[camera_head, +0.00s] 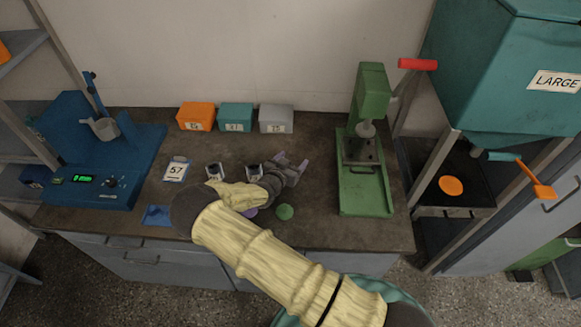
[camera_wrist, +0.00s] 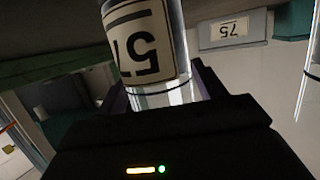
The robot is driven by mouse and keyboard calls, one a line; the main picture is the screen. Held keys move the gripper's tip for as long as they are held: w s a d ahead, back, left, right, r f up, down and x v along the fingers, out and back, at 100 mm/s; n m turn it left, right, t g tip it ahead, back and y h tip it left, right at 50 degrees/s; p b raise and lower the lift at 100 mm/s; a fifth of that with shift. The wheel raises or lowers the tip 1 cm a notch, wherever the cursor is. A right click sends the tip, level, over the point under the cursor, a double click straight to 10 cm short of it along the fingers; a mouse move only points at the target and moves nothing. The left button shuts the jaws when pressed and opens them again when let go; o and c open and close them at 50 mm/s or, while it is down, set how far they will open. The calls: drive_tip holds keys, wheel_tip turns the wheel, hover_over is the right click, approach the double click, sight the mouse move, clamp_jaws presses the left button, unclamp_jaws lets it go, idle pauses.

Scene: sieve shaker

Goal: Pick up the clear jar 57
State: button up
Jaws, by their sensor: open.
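The clear jar 57 (camera_wrist: 142,45) fills the upper middle of the wrist view, very close. Its pale label with a black "57" appears upside down. My gripper (camera_wrist: 160,92) is open, its dark purple fingers on either side of the lower part of the jar as pictured. I cannot tell whether they touch it. In the head view my gripper (camera_head: 291,162) is over the middle of the bench, its fingers pointing toward the back. The jar cannot be made out clearly there.
Two small clear jars (camera_head: 215,171) (camera_head: 254,171) stand left of my gripper. Orange (camera_head: 196,115), teal (camera_head: 236,116) and grey (camera_head: 276,118) boxes line the wall. A green press (camera_head: 366,190) stands right, a blue machine (camera_head: 95,165) left. A green disc (camera_head: 285,212) lies near the front.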

drive_tip(key=shift+s+a, duration=0.3)
drive_tip(key=shift+s, duration=0.1)
drive_tip(key=shift+s+a, duration=0.2)
drive_tip(key=shift+a, duration=0.15)
drive_tip(key=shift+w+d+r, duration=0.1)
drive_tip(key=shift+d, duration=0.15)
drive_tip(key=c, duration=1.1)
drive_tip(key=shift+w, duration=0.1)
drive_tip(key=shift+c, duration=0.2)
drive_tip(key=shift+r, duration=0.1)
drive_tip(key=shift+r, duration=0.2)
wheel_tip(320, 180, up, 9)
drive_tip(key=b, duration=0.2)
drive_tip(key=shift+r, duration=0.2)
